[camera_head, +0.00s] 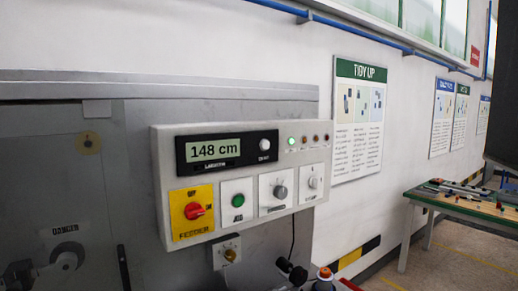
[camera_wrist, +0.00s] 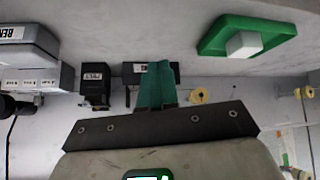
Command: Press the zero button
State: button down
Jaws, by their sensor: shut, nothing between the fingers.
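A white control panel (camera_head: 160,180) is fixed to the grey machine. At its top, a black display unit (camera_head: 181,160) reads "148 cm". A round pale button (camera_head: 264,144) sits at the right end of this unit, with a small label under it too blurred to read surely; it looks like the zero button. My gripper (camera_wrist: 157,85) shows in the wrist view, its green fingers together and empty. I do not make out my gripper in the head view. I cannot identify the button in the wrist view, and the fingers touch nothing that I can tell.
The panel also has a red switch (camera_head: 194,211) on yellow, a green button (camera_head: 238,201) and grey knobs. A green table (camera_head: 428,201) with small items stands at right. The wrist view shows a green mount (camera_wrist: 213,42) and black boxes (camera_wrist: 96,86) near the fingers.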

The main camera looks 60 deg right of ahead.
jog(key=w+d+r+m+t+h, duration=0.1)
jog(key=w+d+r+t+h, duration=0.35)
jog(key=d+r, duration=0.55)
jog(key=m+t+h+b, duration=0.2)
jog(key=t+h, duration=0.3)
jog(key=h, duration=0.8)
send_near(265, 145)
jog(key=s+a+r, duration=0.1)
jog(key=s+r, duration=0.5)
jog(key=s, duration=0.1)
jog(key=shift+w+a+f, duration=0.1)
jog(key=shift+w+a, duration=0.05)
jog(key=shift+w+d+b, duration=0.55)
jog(key=shift+w+d, duration=0.2)
jog(key=shift+w, duration=0.5)
jog(key=shift+w+d+b, duration=0.6)
jog(key=shift+w+d, duration=0.2)
jog(key=shift+w, duration=0.5)
jog(key=shift+w+d+b, duration=0.55)
jog(key=shift+w+d, duration=0.2)
jog(key=shift+w, duration=0.5)
jog(key=shift+w+d, duration=0.1)
jog(key=shift+w, duration=0.05)
jog(key=shift+w+d, duration=0.1)
jog(key=shift+w, duration=0.1)
